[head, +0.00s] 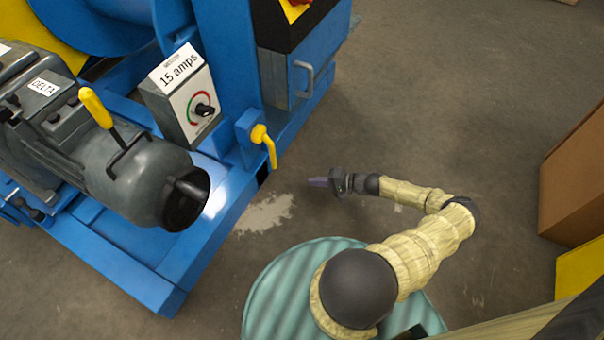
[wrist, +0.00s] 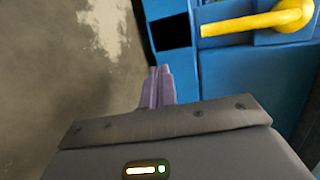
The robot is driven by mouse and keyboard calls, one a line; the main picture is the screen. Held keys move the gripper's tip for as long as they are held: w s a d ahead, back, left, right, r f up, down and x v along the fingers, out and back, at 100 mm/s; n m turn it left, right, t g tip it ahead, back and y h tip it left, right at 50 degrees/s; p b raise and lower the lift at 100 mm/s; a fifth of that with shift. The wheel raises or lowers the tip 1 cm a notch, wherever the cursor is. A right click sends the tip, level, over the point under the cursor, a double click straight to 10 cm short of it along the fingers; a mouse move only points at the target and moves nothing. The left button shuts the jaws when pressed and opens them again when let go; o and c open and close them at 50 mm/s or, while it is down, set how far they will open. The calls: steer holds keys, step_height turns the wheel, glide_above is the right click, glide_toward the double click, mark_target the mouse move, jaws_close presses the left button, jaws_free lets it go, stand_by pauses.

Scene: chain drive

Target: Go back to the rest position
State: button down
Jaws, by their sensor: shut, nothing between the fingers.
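My gripper (head: 317,182) is at the end of my bent arm, in the middle of the head view, over the open floor. Its purple fingers are shut with nothing between them. The fingers also show in the wrist view (wrist: 158,85), pointing toward the edge of the blue frame. A yellow handle (head: 265,142) on the blue machine (head: 215,255) is to the left of my gripper in the head view. The handle also shows at the top right of the wrist view (wrist: 255,22). My gripper is apart from it.
A grey motor (head: 130,175) with a yellow lever (head: 95,106) and a "15 amps" dial box (head: 186,98) are at left. A teal ribbed round surface (head: 270,295) lies below my arm. A brown box (head: 575,185) stands at right. The floor (head: 440,90) behind my arm is clear.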

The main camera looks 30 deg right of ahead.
steer(key=shift+s+d+f, duration=0.15)
steer(key=shift+s+d, duration=0.5)
steer(key=shift+d, duration=0.05)
steer(key=shift+w, duration=0.1)
